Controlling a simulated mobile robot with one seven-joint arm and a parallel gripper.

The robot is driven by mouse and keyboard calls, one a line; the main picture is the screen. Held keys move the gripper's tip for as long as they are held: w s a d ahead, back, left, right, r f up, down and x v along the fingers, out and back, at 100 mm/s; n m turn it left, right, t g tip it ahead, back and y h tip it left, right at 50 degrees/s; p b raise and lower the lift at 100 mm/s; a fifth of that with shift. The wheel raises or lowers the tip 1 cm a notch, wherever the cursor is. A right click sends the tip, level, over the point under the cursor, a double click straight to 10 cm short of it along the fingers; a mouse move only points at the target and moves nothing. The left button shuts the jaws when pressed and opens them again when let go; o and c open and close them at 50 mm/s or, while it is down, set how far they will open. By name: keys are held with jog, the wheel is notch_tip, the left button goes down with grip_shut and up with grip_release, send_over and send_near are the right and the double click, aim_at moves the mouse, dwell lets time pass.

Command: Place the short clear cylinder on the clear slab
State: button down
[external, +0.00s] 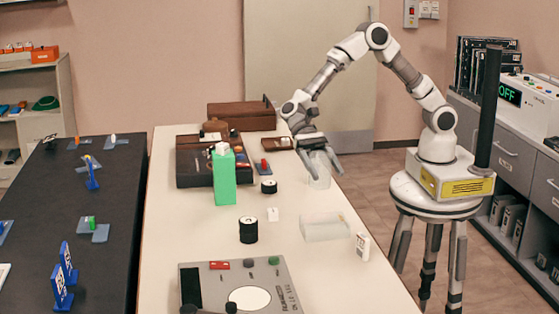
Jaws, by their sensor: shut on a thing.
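The short clear cylinder (319,178) is a pale, see-through piece at the far right part of the white table. My gripper (323,168) reaches down from above with its fingers around the cylinder and is shut on it. Whether the cylinder's bottom touches the table is hard to tell. The clear slab (325,227) is a low see-through block lying on the table, nearer the camera than the cylinder. There is a gap between the two, and the slab's top looks bare.
A green carton (224,180) stands left of my gripper. Two black-and-white rolls (248,230) (268,186) and a small white device (362,247) stand near the slab. A grey panel (225,280) lies at the front. Brown cases (240,117) sit at the back.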

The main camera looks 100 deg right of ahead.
jog(key=shift+s+a+f+b, duration=0.1)
jog(key=shift+a+f+b, duration=0.15)
jog(key=shift+a+f, duration=0.8)
jog(key=shift+w+a+f+b, duration=0.1)
jog(key=shift+a+f+b, duration=0.1)
jog(key=shift+a+f, duration=0.85)
jog(key=shift+s+a+f+b, duration=0.1)
jog(key=shift+a+f+b, duration=0.35)
jog(key=shift+f, duration=1)
jog(key=shift+a, duration=0.15)
jog(key=shift+f, duration=0.2)
grip_release()
jog(key=shift+r, duration=0.15)
